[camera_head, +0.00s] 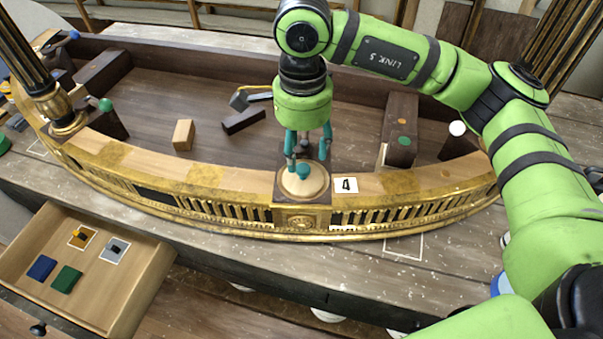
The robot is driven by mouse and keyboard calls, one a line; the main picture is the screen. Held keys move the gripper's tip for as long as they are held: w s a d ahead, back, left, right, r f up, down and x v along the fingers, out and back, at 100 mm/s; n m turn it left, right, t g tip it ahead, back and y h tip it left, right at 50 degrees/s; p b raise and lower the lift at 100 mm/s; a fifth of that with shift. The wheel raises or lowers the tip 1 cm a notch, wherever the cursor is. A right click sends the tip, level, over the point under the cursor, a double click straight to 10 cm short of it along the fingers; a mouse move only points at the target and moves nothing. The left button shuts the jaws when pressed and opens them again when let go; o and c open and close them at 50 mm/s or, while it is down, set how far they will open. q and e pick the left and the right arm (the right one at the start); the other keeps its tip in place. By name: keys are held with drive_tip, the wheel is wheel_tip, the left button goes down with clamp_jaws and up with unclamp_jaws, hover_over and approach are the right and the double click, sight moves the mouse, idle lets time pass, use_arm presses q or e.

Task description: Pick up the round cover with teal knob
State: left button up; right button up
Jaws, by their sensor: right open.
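The round cover (291,187) is a pale wooden disc with a teal knob (303,171) on top. It sits on a dark square block at the middle of the gilt front rail, left of a white card marked 4 (345,185). My right gripper (307,156) points down just above and behind the cover. Its teal fingers are spread open, with the knob close below and nothing visibly held. Whether the fingertips touch the cover, I cannot tell. My left gripper is not in view.
The gilt console (200,200) curves around a recessed brown floor holding a small wooden block (183,135) and a dark block (243,121). A brown box (401,135) stands to the right. An open drawer (140,270) with coloured tiles is at lower left.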

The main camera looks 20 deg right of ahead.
sight(303, 167)
drive_tip(key=shift+s+f+p, duration=0.2)
drive_tip(key=shift+f+p, duration=0.75)
drive_tip(key=shift+f, duration=0.1)
wheel_tip(303, 167, down, 3)
drive_tip(key=shift+s+r+p, duration=0.1)
drive_tip(key=shift+p, duration=0.3)
drive_tip(key=c, duration=1.1)
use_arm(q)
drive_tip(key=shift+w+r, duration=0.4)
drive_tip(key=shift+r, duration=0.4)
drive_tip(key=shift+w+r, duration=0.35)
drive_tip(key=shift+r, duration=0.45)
